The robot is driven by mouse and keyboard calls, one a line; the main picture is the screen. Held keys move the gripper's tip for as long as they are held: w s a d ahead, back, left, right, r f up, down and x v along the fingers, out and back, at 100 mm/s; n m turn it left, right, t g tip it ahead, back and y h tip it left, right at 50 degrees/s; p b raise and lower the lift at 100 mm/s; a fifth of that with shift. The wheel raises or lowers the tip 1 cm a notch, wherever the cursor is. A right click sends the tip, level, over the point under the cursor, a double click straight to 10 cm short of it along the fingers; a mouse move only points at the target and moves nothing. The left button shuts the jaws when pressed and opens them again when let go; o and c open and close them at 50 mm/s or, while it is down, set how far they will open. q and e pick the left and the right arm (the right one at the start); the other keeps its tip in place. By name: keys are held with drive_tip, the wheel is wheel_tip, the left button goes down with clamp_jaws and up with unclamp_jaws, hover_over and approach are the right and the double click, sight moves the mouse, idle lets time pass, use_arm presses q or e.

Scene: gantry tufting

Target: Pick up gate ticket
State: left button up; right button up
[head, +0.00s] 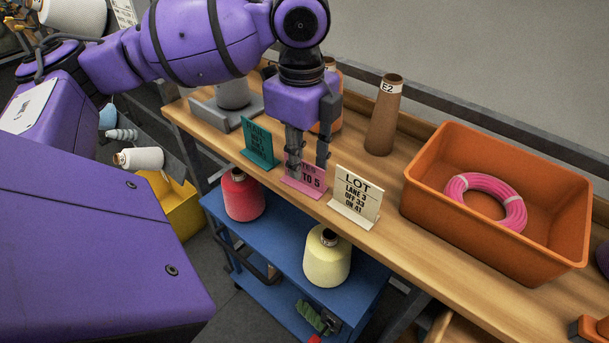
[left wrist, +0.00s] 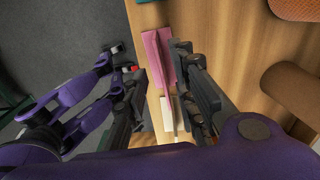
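The gate ticket is a pink card (head: 309,183) standing on a pink foot at the front edge of the wooden bench. Its visible print ends in "TO 5", and part of it is hidden by a finger. My left gripper (head: 308,166) points down over it with its fingers apart. In the left wrist view the pink card (left wrist: 159,58) shows edge-on between the separated fingers of the left gripper (left wrist: 157,68), with a gap visible beside it. I cannot tell whether either finger touches it. My right gripper is not seen in the head view.
A teal card (head: 259,144) stands left of the ticket, and a cream "LOT" card (head: 355,197) close right. Behind are a brown cone (head: 384,116) marked E2 and an orange bin (head: 423,200) holding a pink coil (head: 486,183). A blue cart (head: 277,241) with yarn cones stands below.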

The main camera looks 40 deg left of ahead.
sight(304, 161)
use_arm(q)
wheel_tip(304, 161, down, 3)
drive_tip(key=shift+w+f, duration=0.15)
drive_tip(key=shift+f, duration=0.05)
clamp_jaws()
drive_tip(key=shift+r, duration=0.2)
